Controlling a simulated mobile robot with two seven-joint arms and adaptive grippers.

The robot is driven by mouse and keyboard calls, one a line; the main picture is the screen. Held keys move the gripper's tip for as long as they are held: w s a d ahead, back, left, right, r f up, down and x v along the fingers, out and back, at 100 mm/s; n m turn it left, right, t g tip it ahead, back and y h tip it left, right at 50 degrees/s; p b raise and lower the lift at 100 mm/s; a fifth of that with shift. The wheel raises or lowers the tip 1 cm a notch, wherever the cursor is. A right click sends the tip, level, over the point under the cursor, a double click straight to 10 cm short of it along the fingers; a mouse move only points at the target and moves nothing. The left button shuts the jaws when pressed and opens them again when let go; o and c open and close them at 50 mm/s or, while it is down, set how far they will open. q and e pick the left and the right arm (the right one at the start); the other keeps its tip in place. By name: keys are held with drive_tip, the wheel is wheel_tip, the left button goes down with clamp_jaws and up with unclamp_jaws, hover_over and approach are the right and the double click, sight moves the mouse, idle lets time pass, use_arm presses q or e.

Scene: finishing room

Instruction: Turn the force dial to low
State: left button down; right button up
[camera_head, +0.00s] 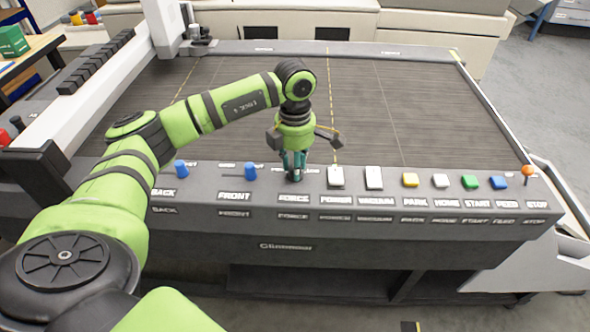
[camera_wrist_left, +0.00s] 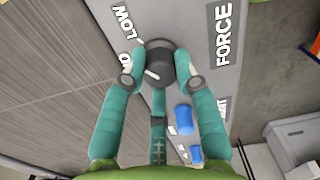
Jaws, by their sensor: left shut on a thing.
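The force dial (camera_head: 294,178) is a dark round knob on the machine's front panel, above the printed word FORCE. In the left wrist view the dial (camera_wrist_left: 159,58) shows a white pointer mark on its lower-left side. The LOW label (camera_wrist_left: 123,22) is printed up and left of the dial there, and a second label beside the dial is partly hidden by a finger. My left gripper (camera_head: 293,168) reaches down from above, its teal fingers shut around the dial. My right gripper is not in view.
Blue knobs for BACK (camera_head: 181,168) and FRONT (camera_head: 249,171) stand left of the dial. The white POWER switch (camera_head: 335,177) is close on the right, followed by several coloured buttons and an orange-topped STOP (camera_head: 528,171). The dark machine bed (camera_head: 420,110) behind is clear.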

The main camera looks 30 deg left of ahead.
use_arm(q)
drive_tip(key=shift+f+m+b, duration=0.1)
drive_tip(key=shift+m+b, duration=0.3)
drive_tip(key=shift+m, duration=0.2)
drive_tip(key=c, duration=0.9)
unclamp_jaws()
drive_tip(key=shift+c, duration=0.2)
drive_tip(key=shift+r, duration=0.35)
wheel_tip(320, 180, up, 12)
drive_tip(key=shift+f, duration=0.25)
